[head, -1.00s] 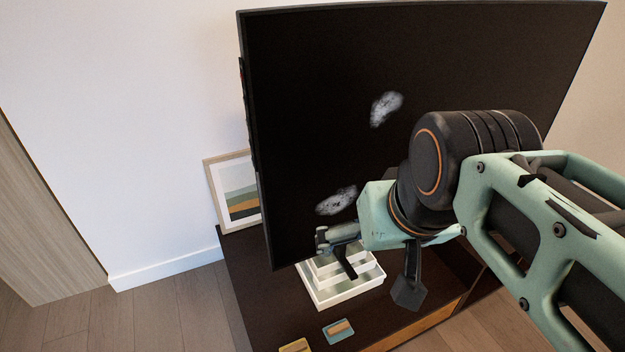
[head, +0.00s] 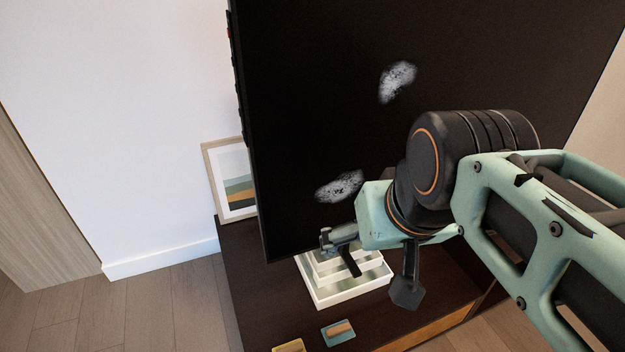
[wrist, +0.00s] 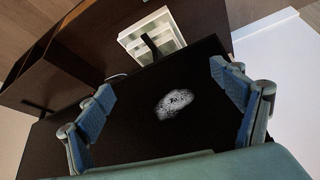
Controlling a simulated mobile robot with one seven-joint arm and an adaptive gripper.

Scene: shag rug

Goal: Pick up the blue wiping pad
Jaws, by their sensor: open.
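The blue wiping pad (head: 338,332) lies flat on the dark cabinet top near the bottom of the head view, with a brown grip on it. It is not seen in the wrist view. My gripper (head: 338,238) is in front of the lower part of the black screen, above and apart from the pad. In the wrist view my gripper (wrist: 165,105) is open, its two blue-lined fingers wide apart with nothing between them but the screen behind.
A yellow pad (head: 289,346) lies left of the blue one, cut by the frame edge. A white tray (head: 352,293) stands behind them. The large black screen (head: 300,100) has pale smudges. A framed picture (head: 232,180) leans at the wall. The cabinet front-left is clear.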

